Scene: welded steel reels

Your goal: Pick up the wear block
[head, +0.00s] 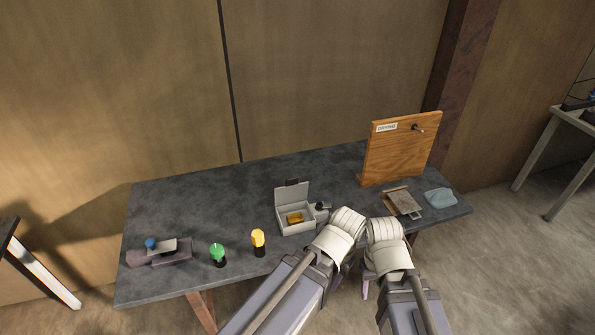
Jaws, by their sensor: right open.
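An amber, block-like piece (295,218) lies inside an open pale grey box (297,230) in the middle of the table. It is small in the picture, and I cannot tell for sure whether it is the wear block. My right gripper (366,287) hangs low between my two forearms, in front of the table's front edge. It is open and well apart from the box, with much of it hidden behind my white wrist parts. My left arm's white wrist is just right of the box; its gripper is hidden from view.
On the dark table (190,215) stand a green-topped piece (217,252), a yellow-topped piece (258,239) and a blue-knobbed tool (165,250). At right are an upright wooden board (400,150), a flat clipped plate (403,203) and a blue cloth (440,197). The back left is clear.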

